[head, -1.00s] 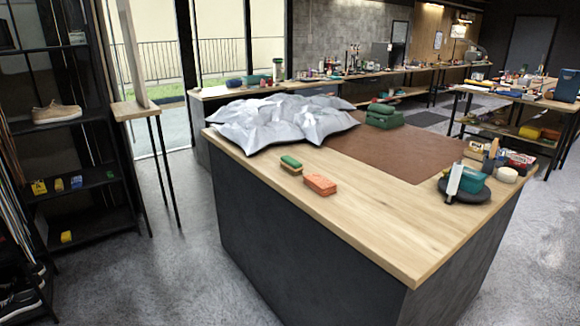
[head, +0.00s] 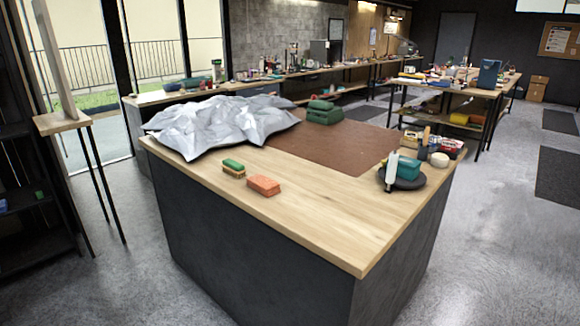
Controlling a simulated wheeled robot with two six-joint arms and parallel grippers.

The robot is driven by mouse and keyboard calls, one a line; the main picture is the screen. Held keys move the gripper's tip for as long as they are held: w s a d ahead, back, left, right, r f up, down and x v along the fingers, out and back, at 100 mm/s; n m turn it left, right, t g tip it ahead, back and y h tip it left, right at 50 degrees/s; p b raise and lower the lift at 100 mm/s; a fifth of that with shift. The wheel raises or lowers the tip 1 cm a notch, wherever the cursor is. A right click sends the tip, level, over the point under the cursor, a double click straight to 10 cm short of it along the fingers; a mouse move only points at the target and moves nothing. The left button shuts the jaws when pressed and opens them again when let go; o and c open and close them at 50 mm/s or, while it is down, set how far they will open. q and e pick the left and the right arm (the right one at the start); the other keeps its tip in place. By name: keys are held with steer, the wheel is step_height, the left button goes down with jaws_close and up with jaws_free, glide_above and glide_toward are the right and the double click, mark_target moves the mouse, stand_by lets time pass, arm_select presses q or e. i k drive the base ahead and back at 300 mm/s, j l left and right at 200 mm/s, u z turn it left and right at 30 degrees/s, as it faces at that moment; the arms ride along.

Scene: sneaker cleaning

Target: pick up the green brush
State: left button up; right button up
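A small brush with a green top and tan lower part (head: 234,167) lies on the wooden worktable (head: 310,210), near its front left edge. An orange-red block (head: 264,185) lies just to its right, apart from it. Neither of my grippers shows in the head view.
A crumpled silvery sheet (head: 215,125) covers the table's back left. A brown mat (head: 335,147) bears green folded items (head: 323,112). A dark round tray (head: 402,181) with a white bottle and teal box stands at the right. Floor is clear right of the table.

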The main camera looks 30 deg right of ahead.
mark_target(237, 170)
steer(key=i+j+z, duration=0.1)
steer(key=i+z, duration=0.3)
steer(key=i+j+z, duration=0.15)
steer(key=z, duration=0.25)
steer(key=i+j+z, duration=0.25)
steer(key=z, duration=0.15)
steer(key=i+j+z, duration=0.2)
steer(key=j+z, duration=0.2)
